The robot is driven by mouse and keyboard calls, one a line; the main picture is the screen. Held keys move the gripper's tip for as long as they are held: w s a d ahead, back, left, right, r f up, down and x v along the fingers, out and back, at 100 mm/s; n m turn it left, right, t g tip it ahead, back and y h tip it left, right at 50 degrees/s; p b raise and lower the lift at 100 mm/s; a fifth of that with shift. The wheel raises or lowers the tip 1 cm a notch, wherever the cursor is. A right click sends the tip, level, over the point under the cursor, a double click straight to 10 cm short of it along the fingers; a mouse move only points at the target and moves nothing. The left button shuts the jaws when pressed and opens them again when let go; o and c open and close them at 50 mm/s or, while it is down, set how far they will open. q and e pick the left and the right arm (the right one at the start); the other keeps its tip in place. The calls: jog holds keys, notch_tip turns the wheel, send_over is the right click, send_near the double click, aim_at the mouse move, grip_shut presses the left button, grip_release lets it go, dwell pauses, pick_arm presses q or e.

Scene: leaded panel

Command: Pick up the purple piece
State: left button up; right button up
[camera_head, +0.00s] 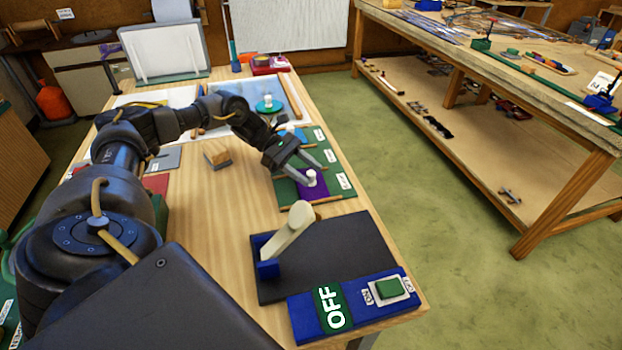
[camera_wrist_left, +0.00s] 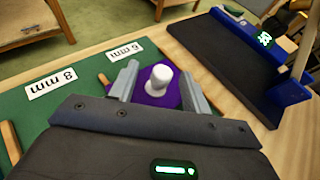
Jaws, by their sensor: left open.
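The purple piece (camera_head: 318,188) is a flat purple plate with a white knob (camera_head: 311,176) standing on it. It lies on the green board (camera_head: 342,184) near the table's right edge. My left gripper (camera_head: 312,166) is open, its fingers reaching down around the knob. In the left wrist view the purple piece (camera_wrist_left: 146,98) shows between the two grey fingers, with the white knob (camera_wrist_left: 159,82) between the fingertips (camera_wrist_left: 160,82). I cannot tell whether a finger touches the knob. Part of the purple piece is hidden behind the gripper body. My right gripper is not in view.
A black plate (camera_head: 345,253) with a cream lever (camera_head: 289,231) stands in front of the board. A blue box (camera_head: 357,303) marked OFF with a green button (camera_head: 389,288) sits at the near edge. Bare tabletop lies between.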

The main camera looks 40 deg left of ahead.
aim_at(316, 186)
pick_arm(q)
jog(key=shift+d+f+p, duration=0.25)
jog(key=shift+d+p, duration=0.4)
jog(key=shift+d, duration=0.55)
jog(key=shift+w+d+f, duration=0.15)
jog(key=shift+d+f, duration=0.15)
jog(key=shift+d, duration=0.15)
jog(key=c, duration=0.9)
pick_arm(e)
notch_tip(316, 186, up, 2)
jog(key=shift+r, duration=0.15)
